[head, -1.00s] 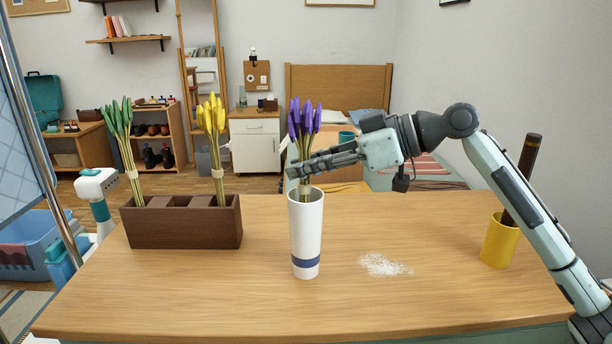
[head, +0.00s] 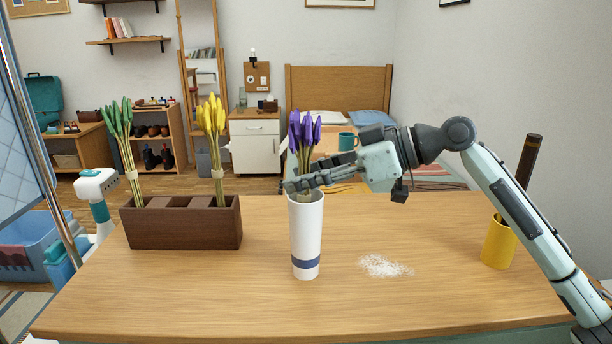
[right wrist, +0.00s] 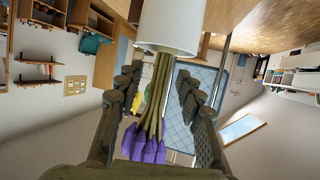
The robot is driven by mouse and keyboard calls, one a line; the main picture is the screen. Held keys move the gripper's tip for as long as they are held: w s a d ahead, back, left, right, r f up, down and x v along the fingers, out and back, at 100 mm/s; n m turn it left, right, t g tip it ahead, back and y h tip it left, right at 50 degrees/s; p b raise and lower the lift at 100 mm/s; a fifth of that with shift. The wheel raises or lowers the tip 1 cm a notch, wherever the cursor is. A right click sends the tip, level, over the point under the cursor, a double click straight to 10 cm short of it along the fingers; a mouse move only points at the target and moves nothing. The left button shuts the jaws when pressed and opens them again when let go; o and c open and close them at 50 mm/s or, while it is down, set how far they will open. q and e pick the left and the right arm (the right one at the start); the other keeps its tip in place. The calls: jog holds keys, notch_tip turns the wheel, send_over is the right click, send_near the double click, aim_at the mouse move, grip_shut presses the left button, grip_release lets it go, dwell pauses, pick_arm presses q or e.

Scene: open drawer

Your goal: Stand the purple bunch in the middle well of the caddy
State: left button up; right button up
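The purple bunch (head: 304,134) stands in the tall white vase (head: 306,235), its stems inside the rim and its flower heads above it. The brown caddy (head: 184,229) is to the left on the table. A green bunch (head: 121,130) stands in its left well and a yellow bunch (head: 214,130) in its right well; no bunch stands in its middle well. My right gripper (head: 312,174) is just above the vase rim, its fingers spread on either side of the purple stems. The right wrist view shows gaps between the fingers and the stems (right wrist: 155,105).
A yellow cup (head: 499,243) holding a dark stick stands at the right of the table. A patch of white grains (head: 384,266) lies right of the vase. The tabletop between the caddy and the vase is clear.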

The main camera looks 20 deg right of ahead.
pick_arm(q)
jog(key=shift+a+r+b, duration=0.1)
jog(key=shift+r+b, duration=0.8)
jog(key=shift+r, duration=1.05)
pick_arm(e)
jog(key=v, duration=1.2)
jog(key=shift+r, duration=0.1)
